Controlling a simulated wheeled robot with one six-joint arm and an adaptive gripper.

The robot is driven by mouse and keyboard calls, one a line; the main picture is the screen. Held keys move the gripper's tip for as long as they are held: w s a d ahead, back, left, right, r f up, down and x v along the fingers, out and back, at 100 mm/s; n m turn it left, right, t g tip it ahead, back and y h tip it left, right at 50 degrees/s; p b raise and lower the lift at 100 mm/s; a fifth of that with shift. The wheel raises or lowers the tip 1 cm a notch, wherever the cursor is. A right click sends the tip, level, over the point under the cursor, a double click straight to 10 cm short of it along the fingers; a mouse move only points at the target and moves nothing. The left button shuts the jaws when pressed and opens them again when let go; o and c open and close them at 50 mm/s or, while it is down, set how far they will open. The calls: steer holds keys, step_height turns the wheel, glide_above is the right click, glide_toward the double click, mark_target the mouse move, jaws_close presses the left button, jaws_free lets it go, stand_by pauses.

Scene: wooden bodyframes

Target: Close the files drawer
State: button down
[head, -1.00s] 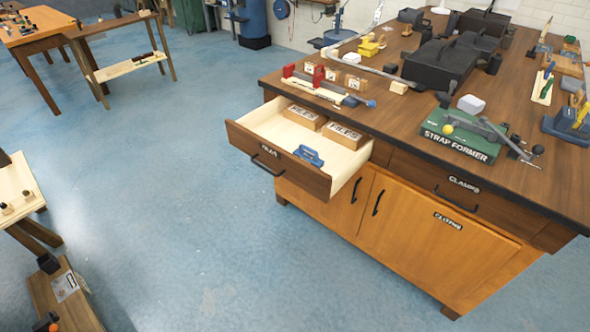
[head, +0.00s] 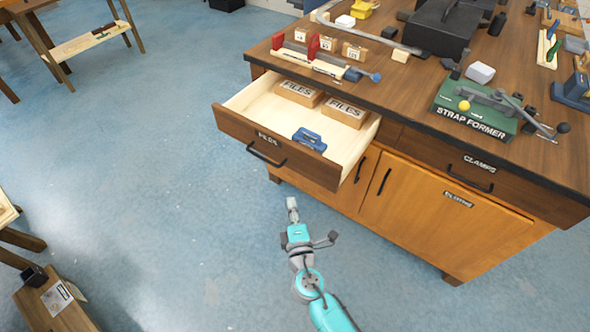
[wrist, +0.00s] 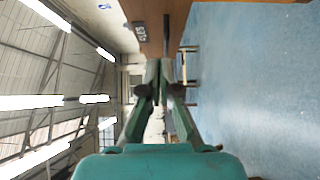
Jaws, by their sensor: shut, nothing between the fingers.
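The files drawer (head: 262,143) stands pulled out of the workbench's left end, with a brown front, a "FILES" label and a black handle (head: 266,154). Inside it lie two wooden boxes marked FILES (head: 300,92) and a blue tool (head: 309,139). My gripper (head: 291,203) is shut and empty, in front of the drawer and apart from it in the head view. In the wrist view the fingertips (wrist: 159,68) are together, and the drawer front (wrist: 148,25) with its label shows sideways beyond them.
The workbench top (head: 400,85) carries clamps, a green strap former (head: 473,110) and other tools. The clamps drawer (head: 465,160) and the cupboard doors (head: 440,215) are shut. Blue floor is free to the left. A low wooden stand (head: 50,300) is at the lower left.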

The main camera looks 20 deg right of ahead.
glide_toward(292, 160)
steer(key=w+a, duration=0.2)
steer(key=w, duration=0.2)
steer(key=shift+w+d, duration=0.65)
steer(key=shift+d, duration=0.3)
steer(key=shift+w+d, duration=0.4)
steer(key=shift+d, duration=0.15)
